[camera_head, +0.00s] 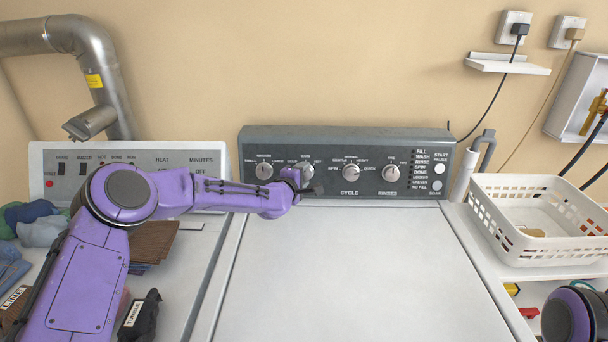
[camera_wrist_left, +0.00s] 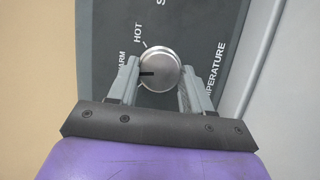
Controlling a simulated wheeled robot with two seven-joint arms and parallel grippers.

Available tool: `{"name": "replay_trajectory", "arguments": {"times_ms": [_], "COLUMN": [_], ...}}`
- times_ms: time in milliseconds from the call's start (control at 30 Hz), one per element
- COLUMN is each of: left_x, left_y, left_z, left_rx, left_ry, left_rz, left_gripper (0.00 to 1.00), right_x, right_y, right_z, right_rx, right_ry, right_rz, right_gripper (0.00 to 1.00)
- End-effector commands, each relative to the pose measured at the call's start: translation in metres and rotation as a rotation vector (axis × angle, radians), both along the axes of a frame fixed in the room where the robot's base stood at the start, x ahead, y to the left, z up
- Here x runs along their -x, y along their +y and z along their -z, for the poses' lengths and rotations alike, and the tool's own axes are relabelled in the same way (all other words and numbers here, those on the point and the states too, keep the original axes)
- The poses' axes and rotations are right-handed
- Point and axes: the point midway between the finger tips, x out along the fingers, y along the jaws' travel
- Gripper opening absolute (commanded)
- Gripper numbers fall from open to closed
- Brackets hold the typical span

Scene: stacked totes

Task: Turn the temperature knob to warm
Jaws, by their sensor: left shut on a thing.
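The temperature knob (camera_wrist_left: 163,64) is a round silver dial on the dark washer panel. In the left wrist view its dark mark points left, towards the WARM label (camera_wrist_left: 122,62), which one finger partly hides. The HOT label (camera_wrist_left: 138,32) is above, with a tick beside it. My left gripper (camera_wrist_left: 160,82) is shut on the knob, one finger on each side. In the head view the gripper (camera_head: 300,181) is at the second knob from the left (camera_head: 307,169) and covers part of it. My right gripper is out of view.
The washer panel (camera_head: 400,144) also has a knob to the left (camera_head: 264,170), a cycle knob (camera_head: 350,172) and a rinses knob (camera_head: 391,173). The washer lid (camera_head: 365,270) below is clear. A white basket (camera_head: 500,222) stands at the right.

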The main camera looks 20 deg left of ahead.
Motion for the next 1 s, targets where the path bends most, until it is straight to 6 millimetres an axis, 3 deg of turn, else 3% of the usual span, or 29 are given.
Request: {"name": "replay_trajectory", "arguments": {"times_ms": [400,900,933,1000], "left_x": [-0.0006,-0.0004,-0.0004,-0.0004], "left_y": [-0.0014,-0.0015,-0.0015,-0.0012], "left_z": [-0.0032,-0.0021,-0.0021,-0.0020], "left_rx": [-0.154,-0.169,-0.169,-0.169], "left_ry": [0.042,0.047,0.047,0.047], "left_rz": [0.045,0.050,0.050,0.050], "left_gripper": [0.19,0.19,0.56,0.74], "right_x": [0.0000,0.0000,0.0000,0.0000], "right_y": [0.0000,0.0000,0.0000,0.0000], "right_z": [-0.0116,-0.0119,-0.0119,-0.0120], "right_rx": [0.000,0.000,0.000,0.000], "right_ry": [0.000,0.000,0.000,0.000], "right_rz": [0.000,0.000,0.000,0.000], "right_gripper": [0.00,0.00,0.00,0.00]}}
